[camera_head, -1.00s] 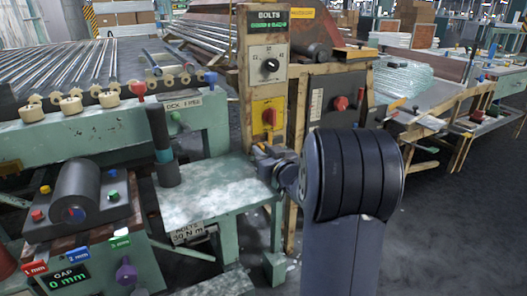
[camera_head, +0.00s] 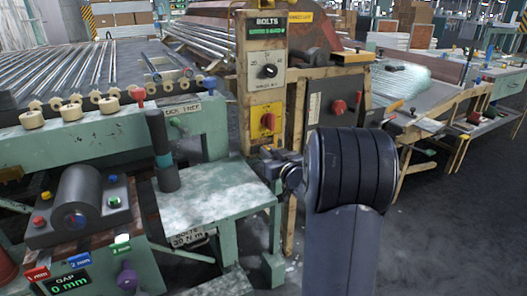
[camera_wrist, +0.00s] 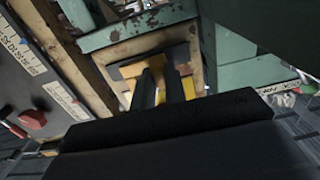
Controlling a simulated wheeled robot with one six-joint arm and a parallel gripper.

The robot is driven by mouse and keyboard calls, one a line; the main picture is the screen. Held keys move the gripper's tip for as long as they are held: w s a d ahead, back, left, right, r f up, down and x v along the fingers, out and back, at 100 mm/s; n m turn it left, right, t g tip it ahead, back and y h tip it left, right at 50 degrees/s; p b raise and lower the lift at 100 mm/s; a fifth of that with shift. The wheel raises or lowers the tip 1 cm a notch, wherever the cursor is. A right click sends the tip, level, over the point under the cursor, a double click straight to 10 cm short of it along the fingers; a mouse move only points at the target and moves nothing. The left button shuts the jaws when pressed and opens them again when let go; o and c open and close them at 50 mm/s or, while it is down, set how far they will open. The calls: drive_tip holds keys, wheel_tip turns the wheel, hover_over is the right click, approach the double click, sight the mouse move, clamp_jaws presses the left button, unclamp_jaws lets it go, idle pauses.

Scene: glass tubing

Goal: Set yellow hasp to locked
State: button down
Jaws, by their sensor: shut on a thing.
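In the wrist view, a yellow hasp part (camera_wrist: 188,86) shows at and between the two dark fingers of my gripper (camera_wrist: 160,84). The fingers are shut on it, in front of a worn wooden frame. The fingers and the dark gripper body hide much of the hasp, so I cannot tell its exact setting. In the head view, my gripper (camera_head: 263,163) is at the wooden post, below a yellow plate (camera_head: 257,132) with a red knob (camera_head: 268,121). The hasp cannot be made out there.
A BOLTS panel with a black dial (camera_head: 267,71) stands above the gripper. A pale green table (camera_head: 215,195) is to its left, with a dark upright cylinder (camera_head: 163,150). A dark box with a red knob (camera_head: 338,107) is to the right. Floor at right is open.

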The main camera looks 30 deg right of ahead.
drive_tip(key=shift+d, duration=0.15)
drive_tip(key=c, duration=1.4)
unclamp_jaws()
drive_tip(key=shift+d, duration=0.1)
drive_tip(key=shift+c, duration=0.2)
drive_tip(key=s+p, duration=0.2)
drive_tip(key=s, duration=0.8)
drive_tip(key=shift+s+d, duration=0.15)
drive_tip(key=shift+s, duration=0.25)
